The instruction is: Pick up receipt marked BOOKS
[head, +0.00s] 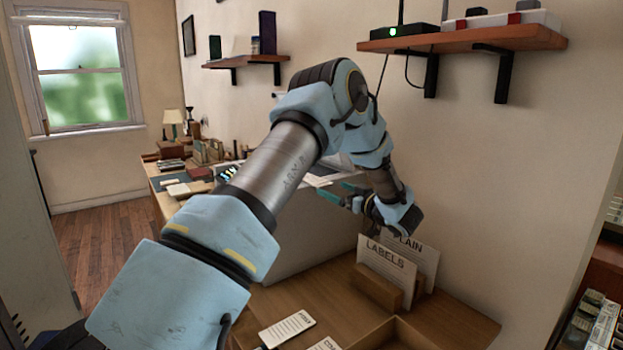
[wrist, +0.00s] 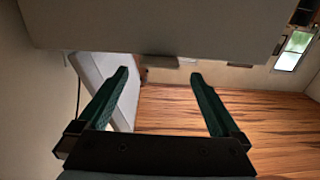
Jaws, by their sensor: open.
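Two white paper slips lie at the bottom of the head view: one slip (head: 287,329) lies on the wooden counter, and a second slip (head: 326,344) is cut off by the lower picture edge. Each has a dark heading, too small and slanted for me to read surely, so I cannot tell which is marked BOOKS. My gripper (head: 338,191) is above and behind the slips, near the wall. In the wrist view my gripper (wrist: 160,76) has its two green fingers spread wide with nothing between them. No slip shows in the wrist view.
A LABELS card (head: 386,266) and a PLAIN card (head: 424,262) stand in a wooden holder (head: 376,288) on the counter (head: 455,318). A wooden tray (head: 398,335) sits in front. A wall shelf (head: 465,39) hangs above right. A cluttered desk (head: 163,203) stands behind.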

